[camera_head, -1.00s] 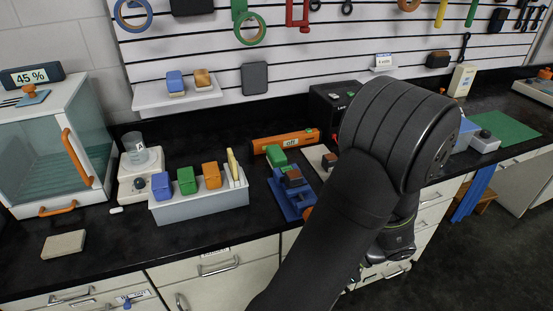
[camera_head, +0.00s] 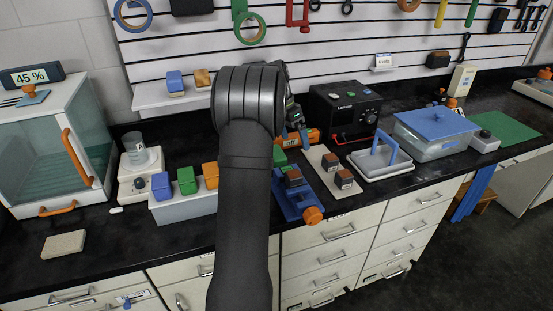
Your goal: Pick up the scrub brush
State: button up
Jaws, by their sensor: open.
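My gripper (camera_head: 297,128) shows only in part behind my dark arm, above the back of the black counter near the orange level-like bar (camera_head: 311,137). It is open; its fingertips are mostly hidden. I cannot single out the scrub brush for certain. Small block-shaped items stand about: a blue one (camera_head: 161,186), a green one (camera_head: 187,180) and an orange one (camera_head: 210,175) in a white holder (camera_head: 185,209), and two dark ones with brown tops (camera_head: 330,161) (camera_head: 344,179) on a pale board (camera_head: 322,156).
A blue clamp-like fixture (camera_head: 291,204) with an orange knob (camera_head: 313,215) is at the front edge. A black power unit (camera_head: 345,112), a tray with a blue handle (camera_head: 381,160) and a blue-lidded tub (camera_head: 436,136) are to the right. A glass cabinet (camera_head: 58,140) is left.

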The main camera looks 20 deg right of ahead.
jog(key=w+a+r+m+t, duration=0.2)
jog(key=w+a+r+m, duration=0.15)
jog(key=w+a, duration=0.4)
jog(key=shift+n, duration=0.45)
jog(key=x, duration=1.1)
jog(key=shift+d+f, duration=0.2)
jog(key=shift+d, duration=0.2)
jog(key=x, duration=0.5)
jog(key=shift+s+f, duration=0.15)
jog(key=shift+f, duration=0.05)
jog(key=c, duration=0.8)
jog(key=shift+o, duration=0.2)
jog(key=shift+d+r+v, duration=0.1)
jog(key=shift+d+v, duration=0.3)
jog(key=shift+v, duration=1.25)
jog(key=shift+d+r+v, duration=0.1)
jog(key=shift+d+v, duration=0.3)
jog(key=shift+v, duration=1.25)
jog(key=shift+d+r+v, duration=0.1)
jog(key=shift+d+v, duration=0.3)
jog(key=shift+v, duration=1.25)
